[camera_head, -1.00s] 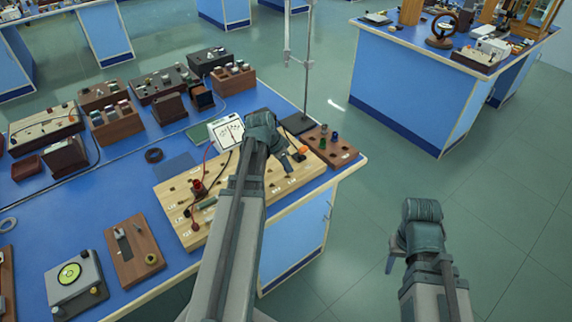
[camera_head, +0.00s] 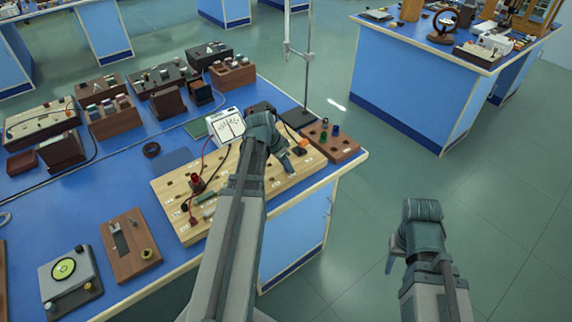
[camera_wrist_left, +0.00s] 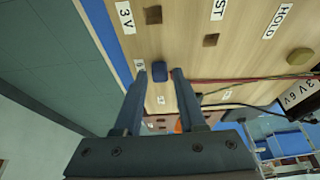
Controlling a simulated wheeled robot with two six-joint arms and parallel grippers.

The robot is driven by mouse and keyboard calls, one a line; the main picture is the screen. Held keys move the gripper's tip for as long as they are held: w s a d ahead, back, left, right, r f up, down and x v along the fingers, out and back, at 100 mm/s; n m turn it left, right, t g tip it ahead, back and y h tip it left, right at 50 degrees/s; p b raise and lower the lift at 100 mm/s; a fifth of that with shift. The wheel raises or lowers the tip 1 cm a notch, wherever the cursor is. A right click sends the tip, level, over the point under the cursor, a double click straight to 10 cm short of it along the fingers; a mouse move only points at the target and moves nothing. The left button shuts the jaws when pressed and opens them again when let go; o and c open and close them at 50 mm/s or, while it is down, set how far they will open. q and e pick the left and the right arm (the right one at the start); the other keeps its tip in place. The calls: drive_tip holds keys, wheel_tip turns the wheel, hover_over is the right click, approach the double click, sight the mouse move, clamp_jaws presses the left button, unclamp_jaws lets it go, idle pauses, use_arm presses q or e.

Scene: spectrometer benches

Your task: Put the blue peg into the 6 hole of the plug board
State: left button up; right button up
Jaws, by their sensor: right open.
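In the left wrist view a blue peg (camera_wrist_left: 160,72) shows between the tips of my left gripper (camera_wrist_left: 160,74). A thin gap shows on one side of it; I cannot tell whether the fingers grip it or how deep it sits. The pale wooden plug board (camera_wrist_left: 215,70) lies behind it, with a partly hidden label (camera_wrist_left: 139,66) beside it. In the head view my left gripper (camera_head: 297,149) is over the right part of the plug board (camera_head: 166,188). My right gripper (camera_head: 390,255) is open and empty, off the bench to the right.
A brown peg rack (camera_head: 345,149) beside the board holds a green peg (camera_head: 323,136) and a dark bluish one (camera_head: 335,131). A meter (camera_head: 226,126) and a stand rod (camera_head: 307,70) are behind. Cables cross the board. Floor (camera_head: 480,210) is free at right.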

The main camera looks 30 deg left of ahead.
use_arm(q)
drive_tip(key=shift+o, duration=1.1)
drive_tip(key=p+v, duration=1.3)
drive_tip(key=v, duration=0.1)
drive_tip(key=shift+f, duration=0.1)
drive_tip(key=s+d+g+y, duration=0.1)
drive_tip(key=s+d, duration=0.2)
drive_tip(key=d, duration=0.8)
drive_tip(key=s+d+f+g+y, duration=0.1)
drive_tip(key=s+d, duration=0.3)
drive_tip(key=d, duration=0.6)
drive_tip(key=s+d+g+y, duration=0.1)
drive_tip(key=s+d, duration=0.3)
drive_tip(key=d, duration=0.7)
drive_tip(key=shift+d+f+n+g, duration=0.25)
drive_tip(key=shift+d+n+g, duration=0.1)
drive_tip(key=shift+g, duration=0.45)
